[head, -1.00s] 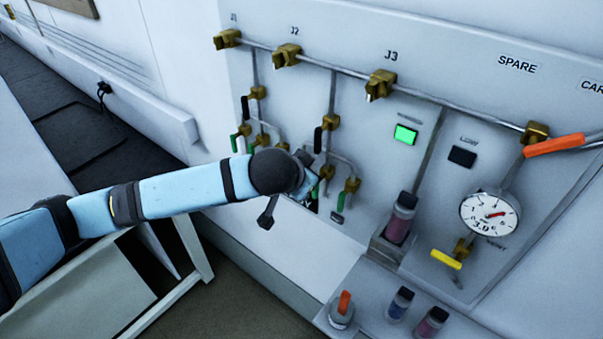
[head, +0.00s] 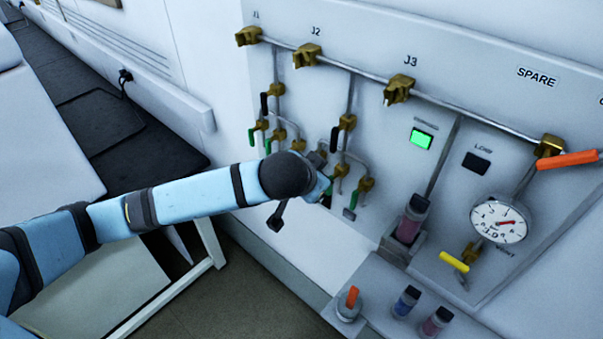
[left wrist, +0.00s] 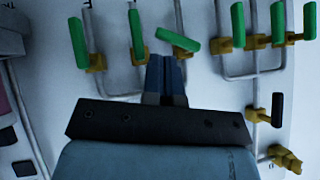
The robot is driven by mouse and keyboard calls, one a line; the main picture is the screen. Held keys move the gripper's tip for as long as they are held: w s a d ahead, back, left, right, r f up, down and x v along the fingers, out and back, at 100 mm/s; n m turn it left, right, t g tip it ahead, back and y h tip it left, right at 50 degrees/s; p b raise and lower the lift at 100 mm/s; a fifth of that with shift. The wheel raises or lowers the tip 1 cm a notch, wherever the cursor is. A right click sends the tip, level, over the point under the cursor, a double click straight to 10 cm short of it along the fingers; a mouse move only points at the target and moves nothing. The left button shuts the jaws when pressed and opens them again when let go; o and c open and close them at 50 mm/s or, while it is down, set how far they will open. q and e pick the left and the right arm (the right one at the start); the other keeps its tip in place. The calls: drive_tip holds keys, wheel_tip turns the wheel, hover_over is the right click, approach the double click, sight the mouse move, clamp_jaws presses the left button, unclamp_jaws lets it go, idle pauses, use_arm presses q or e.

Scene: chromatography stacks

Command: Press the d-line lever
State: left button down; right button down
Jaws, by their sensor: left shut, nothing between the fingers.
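My left gripper (left wrist: 166,78) is shut and empty in the left wrist view. Its tips are just below a slanted green lever (left wrist: 178,40); I cannot tell whether they touch. An upright green lever (left wrist: 137,35) is left of it, and another green lever (left wrist: 78,42) is further left. Several more green levers (left wrist: 237,25) stand at the right on brass valves, with a black lever (left wrist: 277,110) below. No readable label shows which lever is the d-line's. In the head view my left wrist hides the lower valves under J2, where a black lever (head: 334,139) shows.
The wall panel carries a pipe with brass valves marked J1, J2 and J3 (head: 399,89). To the right are a green lit square (head: 421,139), a gauge (head: 499,221), an orange handle (head: 567,160) and a yellow lever (head: 454,262). Bottles (head: 406,302) stand on a ledge below.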

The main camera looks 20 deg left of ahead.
use_arm(q)
drive_tip(key=v, duration=1)
drive_tip(key=shift+s+r, duration=0.25)
drive_tip(key=w+d+p, duration=0.1)
drive_tip(key=p, duration=0.3)
drive_tip(key=w+d+r+y+p, duration=0.1)
drive_tip(key=p, duration=0.4)
drive_tip(key=shift+d+m+t+y, duration=0.15)
drive_tip(key=shift+m+t+y, duration=0.15)
drive_tip(key=shift+m+t, duration=0.1)
drive_tip(key=shift+w, duration=0.1)
